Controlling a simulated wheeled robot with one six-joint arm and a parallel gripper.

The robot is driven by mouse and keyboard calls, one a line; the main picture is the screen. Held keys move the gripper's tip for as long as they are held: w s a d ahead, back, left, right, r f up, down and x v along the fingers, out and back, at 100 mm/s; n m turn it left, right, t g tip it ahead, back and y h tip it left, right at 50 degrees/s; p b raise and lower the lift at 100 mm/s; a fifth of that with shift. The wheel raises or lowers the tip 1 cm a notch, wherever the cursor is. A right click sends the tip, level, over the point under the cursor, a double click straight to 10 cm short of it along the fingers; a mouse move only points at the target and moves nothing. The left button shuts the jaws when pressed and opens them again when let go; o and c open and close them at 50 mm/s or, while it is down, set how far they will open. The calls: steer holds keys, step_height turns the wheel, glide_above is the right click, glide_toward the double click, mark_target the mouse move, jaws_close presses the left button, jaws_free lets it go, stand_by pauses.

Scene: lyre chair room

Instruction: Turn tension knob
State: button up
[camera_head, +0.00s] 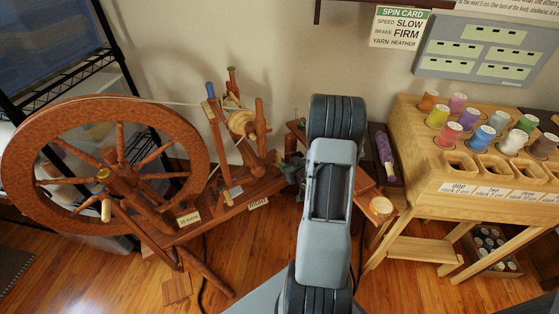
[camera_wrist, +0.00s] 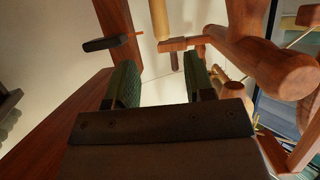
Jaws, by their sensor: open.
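The wooden spinning wheel (camera_head: 192,128) stands at the left in the head view, with its upright flyer post (camera_head: 260,125) and small labels on its sloping base. I cannot tell for sure which part is the tension knob. My gripper (camera_head: 293,168) is to the right of the flyer posts, partly hidden by my arm. In the wrist view my gripper (camera_wrist: 160,80) is open, with two green-padded fingers and nothing between them. Turned reddish wooden parts (camera_wrist: 285,72) show to the right beyond the fingers. A pale wooden rod (camera_wrist: 160,20) hangs above the gap, apart from it.
A wooden rack (camera_head: 455,180) with several coloured thread spools stands at the right. A spin card (camera_head: 399,27) reads slow, firm, heather. A purple bobbin (camera_head: 384,150) lies on a dark strip. A black shelf (camera_head: 108,32) is at the far left.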

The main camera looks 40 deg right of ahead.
mark_target(279, 158)
steer(key=b+x, duration=0.1)
steer(key=x, duration=0.7)
steer(key=shift+w+b, duration=0.1)
steer(key=shift+b, duration=0.25)
steer(key=shift+c, duration=0.5)
jaws_close()
steer(key=shift+a+f+m+h+b, duration=0.25)
steer(key=shift+m+h+b, duration=0.4)
steer(key=shift+b, duration=0.35)
steer(key=shift+w+a+r+m+g+h+b, duration=0.15)
steer(key=shift+m+g+h+b, duration=0.3)
steer(key=shift+m+h+b, duration=0.35)
steer(key=shift+s+d+r+m+g+h+b, duration=0.1)
steer(key=shift+m+g+h+b, duration=0.35)
steer(key=shift+m+h+b, duration=0.4)
steer(key=shift+p, duration=0.3)
steer(key=shift+o, duration=0.5)
jaws_free()
